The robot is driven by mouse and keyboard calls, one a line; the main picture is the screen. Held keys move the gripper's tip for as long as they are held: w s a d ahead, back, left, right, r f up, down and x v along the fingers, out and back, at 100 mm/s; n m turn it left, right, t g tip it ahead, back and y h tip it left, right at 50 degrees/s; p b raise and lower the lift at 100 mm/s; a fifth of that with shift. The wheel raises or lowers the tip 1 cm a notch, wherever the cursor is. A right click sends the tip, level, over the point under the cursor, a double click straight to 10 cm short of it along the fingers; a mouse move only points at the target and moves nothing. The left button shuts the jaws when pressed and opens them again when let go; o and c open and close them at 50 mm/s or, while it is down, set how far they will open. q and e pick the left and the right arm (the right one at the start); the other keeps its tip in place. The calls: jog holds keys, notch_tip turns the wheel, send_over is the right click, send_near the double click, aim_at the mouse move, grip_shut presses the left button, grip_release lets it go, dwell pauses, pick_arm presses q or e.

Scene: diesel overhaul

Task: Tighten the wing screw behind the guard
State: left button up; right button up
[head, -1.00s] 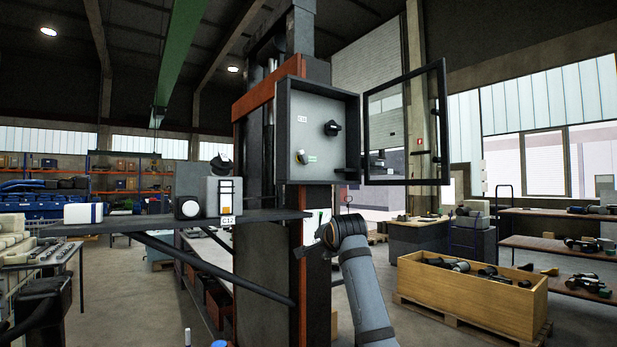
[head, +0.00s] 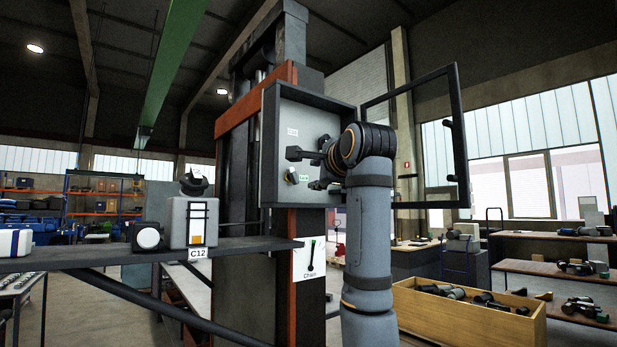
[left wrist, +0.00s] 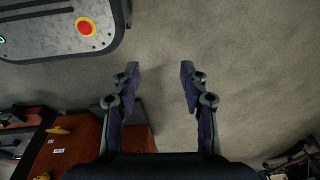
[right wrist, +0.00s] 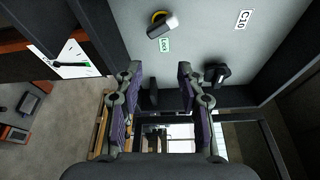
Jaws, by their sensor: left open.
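The right wrist view shows this knob (right wrist: 163,24) and a black knob (right wrist: 216,74) on the back panel, near a C10 label (right wrist: 243,18). I cannot tell which is the wing screw. The glazed guard door (head: 458,135) is swung open to the right. My right gripper (head: 305,168) is at the cabinet opening; its jaws (right wrist: 159,70) are open and empty, apart from both knobs. My left gripper (left wrist: 159,70) is open and empty above bare floor.
A shelf (head: 130,256) at left carries a grey box (head: 187,222) with a C12 label and a black box with a white disc (head: 147,237). A Chain sign (head: 309,259) hangs below the cabinet. A wooden crate (head: 465,315) stands at right.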

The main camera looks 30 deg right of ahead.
pick_arm(q)
jog(key=s+f+b, duration=0.1)
jog(key=s+f, duration=0.1)
jog(key=s, duration=0.2)
pick_arm(e)
jog(key=w+n+t+y+p, duration=0.1)
jog(key=n+y+p, duration=0.1)
jog(key=n, duration=0.8)
jog(key=w+n+t+y+p, duration=0.1)
jog(key=n+y, duration=0.3)
jog(key=n, duration=0.6)
jog(key=w+n+t+y+p, duration=0.1)
jog(key=n+t+y+p, duration=0.1)
jog(key=n, duration=0.9)
jog(key=shift+w+a+r+y+p, duration=0.2)
jog(key=shift+w+a+y+p, duration=0.1)
jog(key=shift+y+p, duration=0.7)
pick_arm(q)
notch_tip(320, 180, up, 8)
jog(key=w, duration=0.1)
jog(key=shift+w+a+f, duration=0.15)
jog(key=shift+w+a, duration=0.05)
pick_arm(e)
jog(key=shift+w+f, duration=0.15)
jog(key=shift+w, duration=0.15)
jog(key=shift+s, duration=0.1)
